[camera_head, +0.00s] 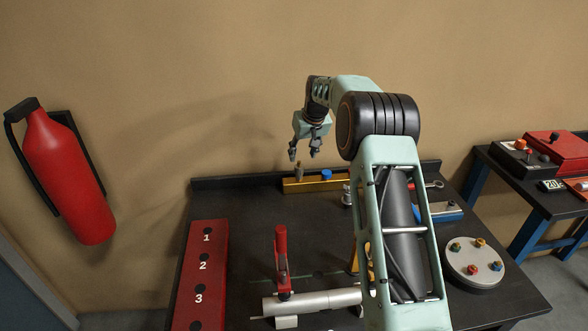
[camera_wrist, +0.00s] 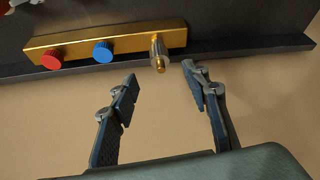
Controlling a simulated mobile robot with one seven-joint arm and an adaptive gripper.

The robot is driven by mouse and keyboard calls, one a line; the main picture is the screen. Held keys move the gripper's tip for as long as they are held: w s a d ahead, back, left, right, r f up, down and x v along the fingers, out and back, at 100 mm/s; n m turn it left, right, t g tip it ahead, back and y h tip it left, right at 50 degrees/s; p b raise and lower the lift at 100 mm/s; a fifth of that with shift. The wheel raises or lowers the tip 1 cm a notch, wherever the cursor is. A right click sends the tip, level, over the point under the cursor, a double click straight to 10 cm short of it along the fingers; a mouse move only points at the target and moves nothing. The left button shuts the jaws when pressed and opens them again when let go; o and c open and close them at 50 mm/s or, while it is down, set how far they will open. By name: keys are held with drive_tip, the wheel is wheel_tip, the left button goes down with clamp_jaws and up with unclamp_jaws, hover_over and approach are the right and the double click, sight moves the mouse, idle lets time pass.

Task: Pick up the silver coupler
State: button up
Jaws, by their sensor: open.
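The silver coupler (camera_wrist: 157,46), a small silver sleeve with a brass tip, sticks out of a gold bar (camera_wrist: 200,37) in the wrist view. In the head view it is a small post (camera_head: 299,172) at the left end of the gold bar (camera_head: 309,186) along the table's back edge. My gripper (camera_head: 303,156) is open and empty, fingers pointing down just above the coupler. In the wrist view the coupler's tip lies in line with the gap between the fingertips (camera_wrist: 160,74), apart from both.
A blue knob (camera_wrist: 103,52) and a red knob (camera_wrist: 52,60) sit beside the coupler on the bar. The black table (camera_head: 250,210) also bears a red numbered block (camera_head: 208,265), a red-handled clamp (camera_head: 282,258) and a round plate (camera_head: 474,261). My arm hides part of the table.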

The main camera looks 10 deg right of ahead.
sight(300, 162)
drive_tip(key=shift+p+x, duration=1.2)
drive_tip(key=shift+x, duration=3.3)
drive_tip(key=shift+w+r, duration=0.1)
clamp_jaws()
